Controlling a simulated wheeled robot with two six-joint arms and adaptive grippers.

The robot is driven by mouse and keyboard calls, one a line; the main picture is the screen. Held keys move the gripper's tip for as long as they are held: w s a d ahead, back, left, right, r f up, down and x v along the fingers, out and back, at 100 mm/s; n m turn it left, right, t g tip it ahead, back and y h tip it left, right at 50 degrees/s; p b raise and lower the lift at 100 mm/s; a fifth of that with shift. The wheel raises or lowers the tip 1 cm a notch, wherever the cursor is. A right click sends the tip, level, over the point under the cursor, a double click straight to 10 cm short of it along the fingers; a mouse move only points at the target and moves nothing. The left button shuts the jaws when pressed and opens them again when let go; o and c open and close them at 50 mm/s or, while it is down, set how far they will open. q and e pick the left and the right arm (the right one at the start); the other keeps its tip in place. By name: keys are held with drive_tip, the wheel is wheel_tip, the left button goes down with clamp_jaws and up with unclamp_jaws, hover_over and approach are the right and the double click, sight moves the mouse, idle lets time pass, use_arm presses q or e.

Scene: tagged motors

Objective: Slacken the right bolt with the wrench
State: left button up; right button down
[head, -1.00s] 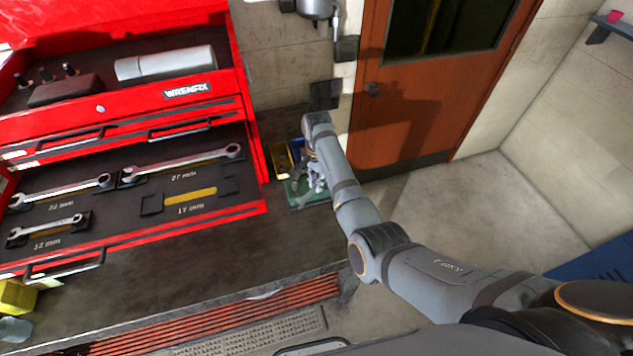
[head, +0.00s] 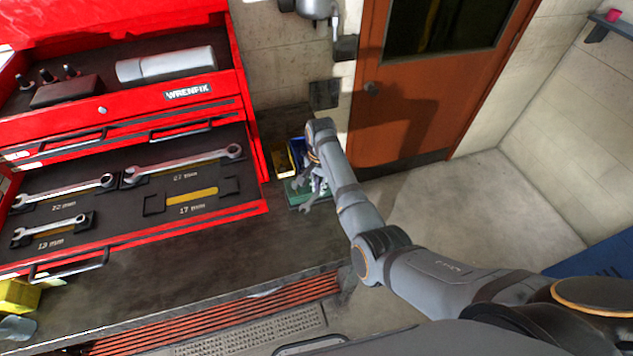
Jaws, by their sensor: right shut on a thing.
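My right gripper (head: 314,180) is small and partly hidden by its own wrist, low over a green thing (head: 296,192) at the right end of the dark workbench. It is shut on a grey wrench (head: 305,207), whose open end shows just below the fingers. Most of the wrench is hidden. The bolts cannot be made out at this size, nor whether the wrench touches one. My left gripper is not in view.
The red tool chest (head: 150,98) has an open drawer with several wrenches and an empty 17 mm slot (head: 190,195). A yellow bin (head: 283,160) and a blue bin (head: 297,152) stand behind the green thing. An orange door (head: 410,115) is at the back.

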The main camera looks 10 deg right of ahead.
drive_tip(key=shift+s+d+n, duration=0.2)
drive_tip(key=shift+n, duration=0.1)
drive_tip(key=shift+s+d+n, duration=0.5)
drive_tip(key=shift+d+n, duration=0.15)
drive_tip(key=shift+n, duration=0.45)
drive_tip(key=shift+s+d+n, duration=0.25)
drive_tip(key=shift+d+n, duration=0.15)
drive_tip(key=shift+n, duration=0.2)
drive_tip(key=shift+r, duration=0.75)
idle(0.3)
